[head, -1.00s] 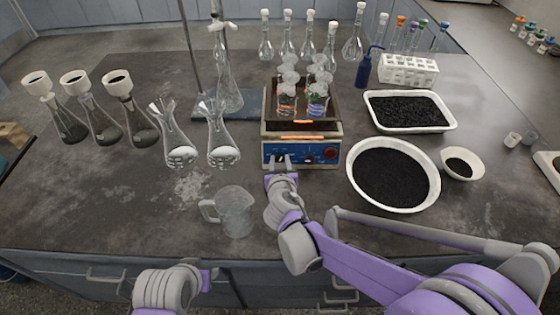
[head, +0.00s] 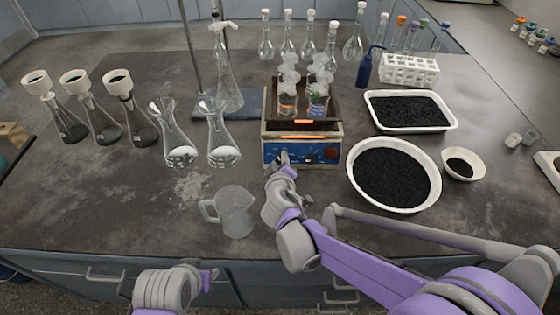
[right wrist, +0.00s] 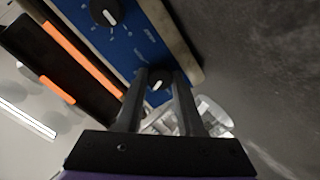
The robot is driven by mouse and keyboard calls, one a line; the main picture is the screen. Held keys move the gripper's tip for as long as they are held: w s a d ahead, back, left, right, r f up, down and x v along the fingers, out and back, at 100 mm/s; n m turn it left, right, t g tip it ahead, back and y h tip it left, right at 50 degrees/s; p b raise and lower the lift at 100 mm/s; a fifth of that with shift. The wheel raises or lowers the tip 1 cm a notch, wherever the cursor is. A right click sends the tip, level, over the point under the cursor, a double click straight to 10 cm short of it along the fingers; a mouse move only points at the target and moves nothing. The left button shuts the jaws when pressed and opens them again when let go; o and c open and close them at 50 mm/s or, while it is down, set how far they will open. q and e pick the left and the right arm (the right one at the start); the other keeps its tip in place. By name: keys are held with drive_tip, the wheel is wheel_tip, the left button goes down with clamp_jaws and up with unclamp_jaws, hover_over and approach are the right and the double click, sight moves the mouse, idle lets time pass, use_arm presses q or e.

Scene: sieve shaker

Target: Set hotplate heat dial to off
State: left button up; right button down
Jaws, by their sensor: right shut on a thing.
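The hotplate (head: 302,136) stands in the middle of the bench, with orange glowing strips and a blue front panel. My right gripper (head: 283,158) is at the left end of that panel. In the right wrist view its two fingers are shut on a black dial (right wrist: 158,84) with a white pointer mark. A second black dial (right wrist: 104,12) with scale marks sits farther along the panel, apart from the fingers. Lettering on the panel is too blurred to read. My left gripper (head: 207,279) is low at the front edge, its fingers not clear.
Two steaming beakers (head: 317,102) stand on the hotplate. A glass jug (head: 234,211) stands left of my right gripper. Two flasks (head: 219,145) are left of the hotplate. A round bowl of black grains (head: 393,205) is close on the right.

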drive_tip(key=n, duration=0.5)
drive_tip(key=shift+n+b, duration=0.3)
drive_tip(key=n, duration=0.4)
drive_tip(key=shift+s+f+b, duration=0.1)
drive_tip(key=shift+b, duration=0.2)
drive_tip(key=shift+n, duration=0.4)
drive_tip(key=c, duration=0.5)
unclamp_jaws()
drive_tip(key=shift+s, duration=0.1)
drive_tip(key=v, duration=0.5)
drive_tip(key=p+v, duration=0.1)
drive_tip(key=v, duration=0.4)
drive_tip(key=shift+s+a, duration=0.2)
drive_tip(key=shift+s, duration=0.1)
